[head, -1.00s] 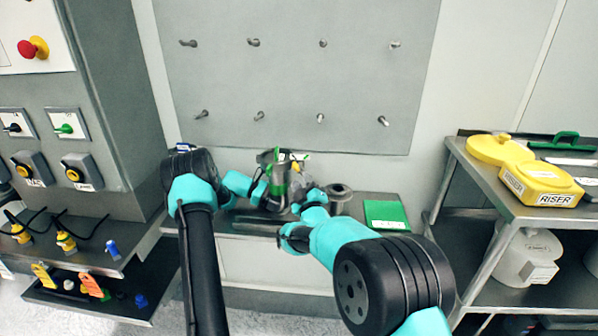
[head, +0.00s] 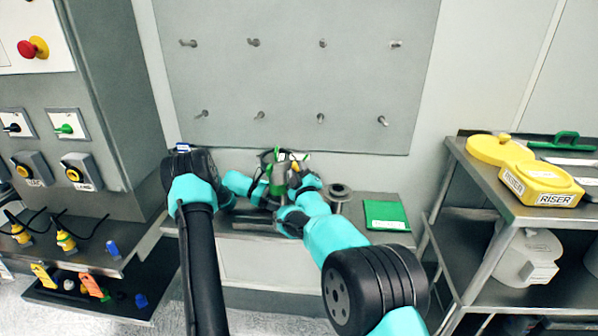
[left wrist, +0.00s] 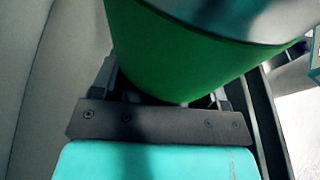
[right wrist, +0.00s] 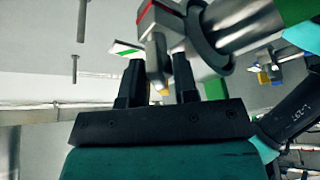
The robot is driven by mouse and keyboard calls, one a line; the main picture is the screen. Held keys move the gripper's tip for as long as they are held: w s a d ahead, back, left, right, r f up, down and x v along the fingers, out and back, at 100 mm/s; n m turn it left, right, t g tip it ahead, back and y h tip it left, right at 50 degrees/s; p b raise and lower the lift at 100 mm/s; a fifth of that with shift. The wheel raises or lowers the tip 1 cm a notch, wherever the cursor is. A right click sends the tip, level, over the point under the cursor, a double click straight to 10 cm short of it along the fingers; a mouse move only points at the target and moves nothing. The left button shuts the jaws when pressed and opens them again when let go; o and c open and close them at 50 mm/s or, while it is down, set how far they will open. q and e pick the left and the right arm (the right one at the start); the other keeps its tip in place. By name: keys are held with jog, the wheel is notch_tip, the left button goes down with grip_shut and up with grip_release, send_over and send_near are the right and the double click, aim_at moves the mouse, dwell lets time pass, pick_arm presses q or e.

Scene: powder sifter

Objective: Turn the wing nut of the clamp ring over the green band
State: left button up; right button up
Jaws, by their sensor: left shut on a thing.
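The grey sifter body with its green band (head: 278,179) stands on the bench at the back. The band fills the upper left wrist view (left wrist: 175,55). My left gripper (head: 264,191) is shut on the banded body from the left. The clamp ring (right wrist: 208,30) is a dark ring around the grey cylinder in the right wrist view. Its wing nut (right wrist: 156,55) is a grey tab beside the ring. My right gripper (right wrist: 159,70) is open, its fingers on either side of the wing nut with gaps visible. In the head view, my right gripper (head: 294,178) is partly hidden by its arm.
A pegboard (head: 300,80) rises behind. A shelf with yellow containers (head: 540,184) is at right, a control cabinet (head: 115,90) at left.

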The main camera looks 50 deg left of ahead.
grip_shut()
jog(key=shift+m+t, duration=0.4)
jog(key=shift+m, duration=0.3)
jog(key=m+t, duration=0.1)
jog(key=m, duration=0.2)
jog(key=shift+m+t+h, duration=0.3)
jog(key=m+t, duration=0.1)
jog(key=m, duration=0.1)
jog(key=m+t+h, duration=0.1)
jog(key=m, duration=0.2)
jog(key=shift+t+h, duration=0.3)
jog(key=m+t+h, duration=0.1)
jog(key=m, duration=0.2)
jog(key=m+t+h, duration=0.1)
jog(key=m, duration=0.1)
jog(key=m+h, duration=0.1)
jog(key=m, duration=0.2)
jog(key=shift+w+d+r+m+t, duration=0.1)
jog(key=shift+w+m+t, duration=0.05)
jog(key=shift+m+t, duration=0.2)
jog(key=shift+m+t+h, duration=0.25)
jog(key=shift+m+h, duration=0.5)
jog(key=shift+m, duration=0.8)
jog(key=shift+m+t+h, duration=0.2)
jog(key=shift+m+h, duration=0.55)
jog(key=shift+m, duration=0.75)
